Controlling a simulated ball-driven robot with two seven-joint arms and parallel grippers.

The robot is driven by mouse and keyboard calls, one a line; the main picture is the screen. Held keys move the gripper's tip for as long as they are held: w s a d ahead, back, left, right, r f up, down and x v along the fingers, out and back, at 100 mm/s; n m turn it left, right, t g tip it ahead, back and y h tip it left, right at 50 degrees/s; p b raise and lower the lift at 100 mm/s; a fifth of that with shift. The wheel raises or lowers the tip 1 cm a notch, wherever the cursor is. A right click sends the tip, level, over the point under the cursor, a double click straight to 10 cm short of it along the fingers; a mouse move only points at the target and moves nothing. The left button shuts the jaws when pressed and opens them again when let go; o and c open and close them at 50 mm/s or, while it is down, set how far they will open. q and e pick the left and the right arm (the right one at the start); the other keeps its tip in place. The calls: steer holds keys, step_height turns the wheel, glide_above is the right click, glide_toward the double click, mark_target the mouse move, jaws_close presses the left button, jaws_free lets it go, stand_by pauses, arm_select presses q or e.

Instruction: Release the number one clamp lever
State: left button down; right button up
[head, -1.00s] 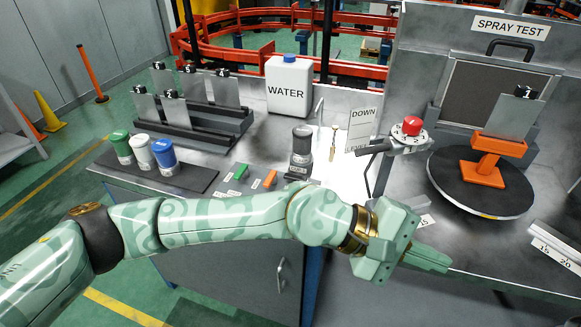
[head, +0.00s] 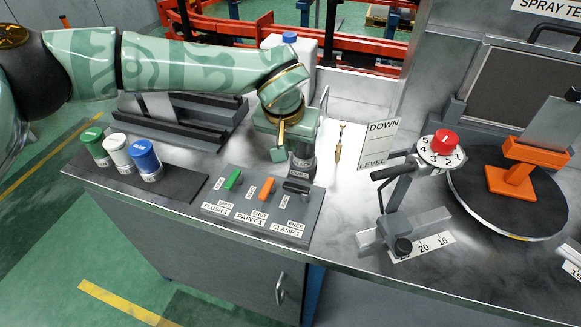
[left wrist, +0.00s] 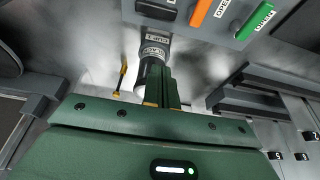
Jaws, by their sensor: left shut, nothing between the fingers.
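The number one clamp lever (head: 296,187) is the dark handle at the right end of a grey lever panel (head: 250,215), above a label reading FREE, CLAMP 1. Its dark end also shows at the top of the left wrist view (left wrist: 156,9). My left gripper (head: 279,153) points down behind the panel, shut and empty, and is apart from the lever. It is just left of a dark-topped grey cup (head: 302,160); I cannot tell if they touch. Its fingers show dark green in the left wrist view (left wrist: 160,92). My right gripper is out of view.
A green lever (head: 232,179) and an orange lever (head: 266,188) share the panel. Green, white and blue-capped pots (head: 118,153) stand left. A brass tool (head: 340,143) lies right of the cup. A numbered red-knob dial (head: 441,150) and a turntable (head: 510,200) are further right.

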arm_select(q)
steer(key=b, duration=0.3)
glide_toward(297, 171)
steer(key=x, duration=0.6)
steer(key=s, duration=0.2)
steer(key=s+a, duration=0.1)
steer(key=shift+s+r+p, duration=0.15)
steer(key=shift+r+p, duration=0.15)
steer(key=shift+r, duration=0.05)
steer(key=shift+s+a, duration=0.1)
steer(key=shift+s, duration=0.2)
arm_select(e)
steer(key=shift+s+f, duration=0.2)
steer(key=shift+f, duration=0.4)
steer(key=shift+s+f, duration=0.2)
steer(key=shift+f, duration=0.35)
